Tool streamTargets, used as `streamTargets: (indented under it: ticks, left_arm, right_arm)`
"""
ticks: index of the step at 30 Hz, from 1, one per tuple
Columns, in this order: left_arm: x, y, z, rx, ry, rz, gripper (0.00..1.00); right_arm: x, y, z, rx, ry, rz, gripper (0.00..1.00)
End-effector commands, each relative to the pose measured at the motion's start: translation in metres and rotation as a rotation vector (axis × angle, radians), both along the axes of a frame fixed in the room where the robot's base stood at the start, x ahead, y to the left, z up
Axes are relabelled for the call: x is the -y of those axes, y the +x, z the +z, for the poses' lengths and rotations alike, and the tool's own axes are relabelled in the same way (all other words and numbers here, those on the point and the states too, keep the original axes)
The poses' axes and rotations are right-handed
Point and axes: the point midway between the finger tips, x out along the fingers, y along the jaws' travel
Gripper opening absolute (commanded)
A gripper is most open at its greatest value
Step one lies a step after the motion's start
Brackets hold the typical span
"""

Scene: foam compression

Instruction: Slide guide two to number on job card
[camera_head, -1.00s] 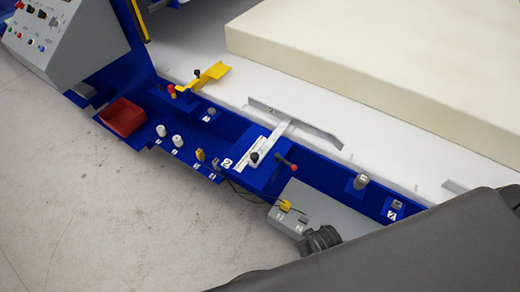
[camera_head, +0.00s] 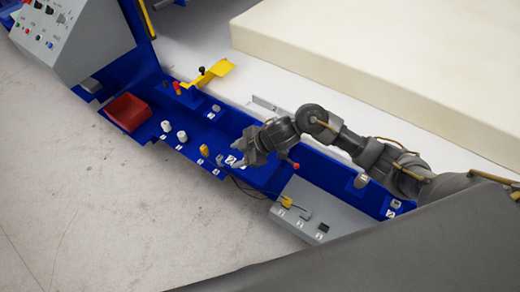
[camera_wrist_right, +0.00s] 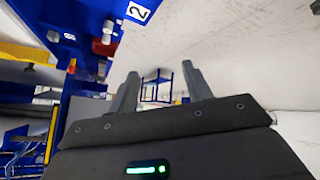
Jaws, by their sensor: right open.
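Guide two is a grey metal fence (camera_head: 266,106) on the white bed beside the foam block. Its arm, white scale and black knob are hidden behind my right arm in the head view. Its red-ball lever (camera_head: 296,166) shows just below my forearm. My right gripper (camera_head: 238,152) hangs over the blue rail where the scale lies, with fingers towards the left. In the wrist view the fingers (camera_wrist_right: 160,85) are apart with nothing between them. A white tag with a 2 (camera_wrist_right: 138,12) is at the top there. I cannot make out a job card. My left gripper is out of view.
A large cream foam block (camera_head: 390,70) lies on the white bed. Along the blue rail are a yellow bracket (camera_head: 215,72), a red bin (camera_head: 127,112) and white knobs (camera_head: 167,127). A grey box (camera_head: 310,218) stands at the front. A control panel (camera_head: 75,40) is upper left.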

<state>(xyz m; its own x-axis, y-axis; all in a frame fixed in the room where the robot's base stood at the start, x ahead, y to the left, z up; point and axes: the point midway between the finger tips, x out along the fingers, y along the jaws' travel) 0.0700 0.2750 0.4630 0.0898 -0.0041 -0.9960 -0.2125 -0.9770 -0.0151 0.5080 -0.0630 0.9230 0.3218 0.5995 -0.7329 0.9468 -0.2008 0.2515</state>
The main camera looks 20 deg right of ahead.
Motion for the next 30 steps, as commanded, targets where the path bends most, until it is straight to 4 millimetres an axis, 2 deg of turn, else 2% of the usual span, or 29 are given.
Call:
streamTargets:
  ticks: [1,6,9,12,20,30]
  left_arm:
    - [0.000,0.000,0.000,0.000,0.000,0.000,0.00]
    - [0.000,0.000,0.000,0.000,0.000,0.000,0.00]
    - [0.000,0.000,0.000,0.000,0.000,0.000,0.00]
    - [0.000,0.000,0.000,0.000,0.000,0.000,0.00]
    - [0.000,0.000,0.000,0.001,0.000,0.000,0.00]
    - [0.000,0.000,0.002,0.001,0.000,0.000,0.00]
  right_arm:
    - [0.018,0.013,0.005,-0.029,-0.055,0.040,0.49]
    - [0.076,0.027,0.017,-0.181,-0.194,0.092,0.49]
    - [0.101,0.030,0.027,-0.247,-0.243,0.085,0.49]
    - [0.115,0.031,0.033,-0.286,-0.269,0.076,0.49]
    - [0.118,0.031,0.030,-0.303,-0.276,0.073,0.49]
    - [0.096,0.032,-0.021,-0.305,-0.275,0.074,0.49]
